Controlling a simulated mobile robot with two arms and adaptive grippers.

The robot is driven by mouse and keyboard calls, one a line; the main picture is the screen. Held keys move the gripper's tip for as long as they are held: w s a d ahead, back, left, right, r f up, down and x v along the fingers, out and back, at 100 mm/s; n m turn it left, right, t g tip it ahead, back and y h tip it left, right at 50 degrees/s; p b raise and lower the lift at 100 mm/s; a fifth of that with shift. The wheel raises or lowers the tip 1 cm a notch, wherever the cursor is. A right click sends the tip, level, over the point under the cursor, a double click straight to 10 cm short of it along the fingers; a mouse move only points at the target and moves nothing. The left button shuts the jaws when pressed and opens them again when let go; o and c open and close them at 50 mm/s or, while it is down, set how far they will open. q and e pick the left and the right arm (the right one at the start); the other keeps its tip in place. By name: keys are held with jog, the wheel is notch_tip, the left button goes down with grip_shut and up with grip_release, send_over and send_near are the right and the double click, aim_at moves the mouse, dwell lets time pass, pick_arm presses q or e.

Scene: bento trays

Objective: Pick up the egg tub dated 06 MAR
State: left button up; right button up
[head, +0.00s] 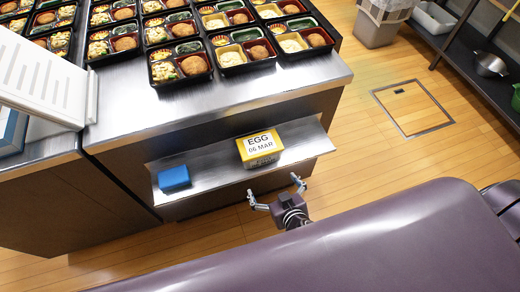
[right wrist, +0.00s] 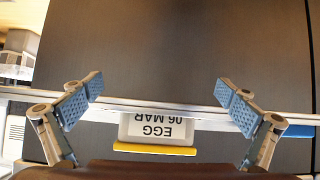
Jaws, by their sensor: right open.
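The egg tub (head: 260,148) has a yellow lid with a white label reading EGG 06 MAR. It sits on the low steel shelf (head: 215,172) at the front of the counter. In the right wrist view the egg tub (right wrist: 156,132) shows upside down between my fingers, beyond them. My right gripper (head: 274,192) is open and empty, just in front of and slightly below the tub in the head view, apart from it. Its two spread fingers also show in the right wrist view (right wrist: 158,97). My left gripper is not in view.
A blue box (head: 174,178) sits on the same shelf, left of the tub. The steel counter (head: 220,95) above holds several filled bento trays (head: 180,66). A white rack (head: 45,80) stands at the left. A floor hatch (head: 412,107) and open wooden floor lie to the right.

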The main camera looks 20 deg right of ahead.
aim_at(264, 157)
jog(key=w+r, duration=0.1)
jog(key=r, duration=0.2)
jog(key=w+r+t, duration=0.1)
jog(key=r, duration=0.2)
jog(key=w+r+t, duration=0.1)
jog(key=r, duration=0.2)
jog(key=shift+a+m, duration=0.35)
jog(key=shift+m, duration=0.05)
jog(key=shift+w+r, duration=0.2)
jog(key=shift+w, duration=0.05)
jog(key=x, duration=0.7)
jog(key=shift+w+f, duration=0.15)
jog(key=shift+w, duration=0.05)
jog(key=shift+c, duration=0.6)
jog(key=c, duration=1)
